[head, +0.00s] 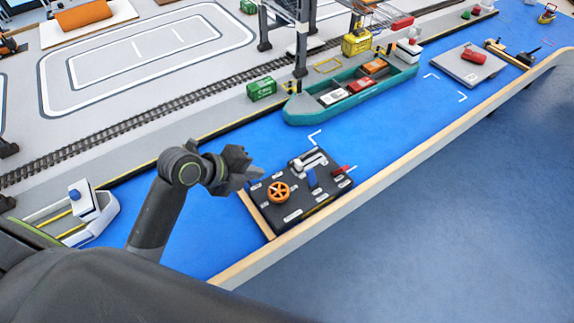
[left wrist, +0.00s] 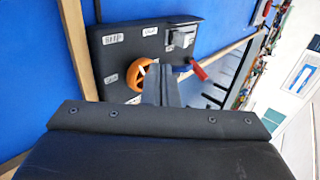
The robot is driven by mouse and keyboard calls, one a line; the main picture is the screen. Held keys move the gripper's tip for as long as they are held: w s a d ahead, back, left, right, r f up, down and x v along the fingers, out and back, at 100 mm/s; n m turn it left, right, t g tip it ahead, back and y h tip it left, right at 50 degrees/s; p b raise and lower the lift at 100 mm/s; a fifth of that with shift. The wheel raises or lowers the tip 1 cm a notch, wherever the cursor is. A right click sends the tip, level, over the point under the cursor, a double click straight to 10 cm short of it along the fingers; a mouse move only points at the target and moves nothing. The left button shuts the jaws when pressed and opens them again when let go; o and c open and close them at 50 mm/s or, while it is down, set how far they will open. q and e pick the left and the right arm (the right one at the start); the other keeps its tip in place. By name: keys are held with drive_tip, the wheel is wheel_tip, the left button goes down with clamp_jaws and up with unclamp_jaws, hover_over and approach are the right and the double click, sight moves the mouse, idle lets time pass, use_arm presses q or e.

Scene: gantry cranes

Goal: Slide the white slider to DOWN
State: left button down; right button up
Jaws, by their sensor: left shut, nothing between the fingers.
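The black control panel (head: 292,213) lies on the blue table top near its front wooden edge, and it also shows in the left wrist view (left wrist: 112,58). The white slider (head: 311,161) sits at the panel's back part; its labels are too small to read. In the left wrist view a pale piece (left wrist: 181,39) at the panel's far side looks like the slider. My left gripper (head: 257,172) is shut and empty, just left of and above the panel, apart from the slider. In the wrist view its fingers (left wrist: 159,70) overlap the panel. My right gripper is not in view.
The panel also carries an orange wheel (head: 279,191), a blue lever (head: 311,178) and a red lever (head: 342,170). A teal ship (head: 349,92) with containers lies behind it. A white boat (head: 93,218) is at left. Blue surface right of the panel is clear.

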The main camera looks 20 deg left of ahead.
sight(296, 168)
use_arm(q)
drive_tip(key=x, duration=0.7)
drive_tip(key=shift+w+d+f+p, duration=0.15)
drive_tip(key=shift+w+p, duration=0.05)
drive_tip(key=shift+p, duration=0.15)
drive_tip(key=shift+w+d+p, duration=0.5)
drive_tip(key=shift+w+d, duration=0.25)
drive_tip(key=shift+w, duration=0.25)
drive_tip(key=shift+w+d, duration=0.4)
drive_tip(key=shift+w, duration=0.15)
